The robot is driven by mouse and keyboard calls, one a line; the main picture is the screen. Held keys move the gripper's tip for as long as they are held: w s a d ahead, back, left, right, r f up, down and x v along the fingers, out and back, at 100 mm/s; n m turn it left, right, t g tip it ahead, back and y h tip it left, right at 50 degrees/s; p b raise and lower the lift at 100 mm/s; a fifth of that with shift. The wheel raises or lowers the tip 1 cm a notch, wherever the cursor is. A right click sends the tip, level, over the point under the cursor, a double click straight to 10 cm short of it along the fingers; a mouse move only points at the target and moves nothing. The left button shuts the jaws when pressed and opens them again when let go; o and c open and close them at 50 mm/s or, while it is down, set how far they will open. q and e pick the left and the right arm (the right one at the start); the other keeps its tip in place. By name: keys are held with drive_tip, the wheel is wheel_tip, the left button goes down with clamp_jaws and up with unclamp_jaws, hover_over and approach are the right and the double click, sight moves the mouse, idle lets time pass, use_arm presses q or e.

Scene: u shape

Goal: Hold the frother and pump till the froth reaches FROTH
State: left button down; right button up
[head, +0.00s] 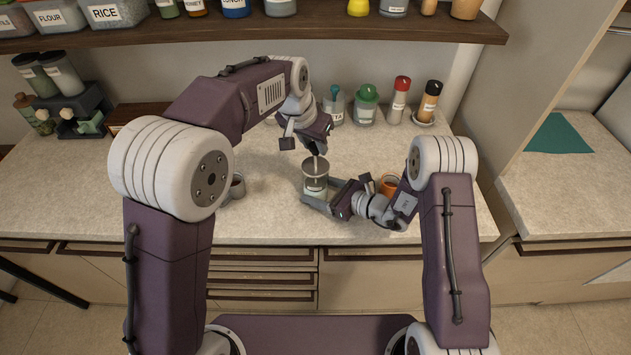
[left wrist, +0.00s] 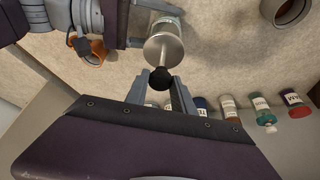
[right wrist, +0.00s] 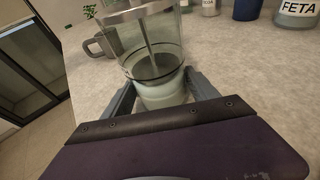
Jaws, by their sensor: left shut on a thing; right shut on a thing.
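The frother (head: 315,186) stands upright on the counter, a clear glass jar with a metal lid and a central rod. My left gripper (head: 316,148) is above it, shut on the black knob (left wrist: 160,79) at the top of the rod. My right gripper (right wrist: 165,96) is shut around the lower glass of the frother (right wrist: 163,91) from the side. In the right wrist view a plunger disc (right wrist: 155,69) sits low in the jar, just above pale, milky liquid. No FROTH mark can be read in these views.
A grey mug (head: 237,188) stands left of the frother. An orange cup (head: 389,185) is close behind my right wrist. Several jars and shakers (head: 398,101) line the back wall. A shelf (head: 270,28) with containers runs above. The left part of the counter is mostly clear.

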sight(313, 153)
use_arm(q)
drive_tip(key=shift+f, duration=2.25)
drive_tip(key=shift+r, duration=2.5)
drive_tip(key=shift+f, duration=0.1)
drive_tip(key=shift+f, duration=2.4)
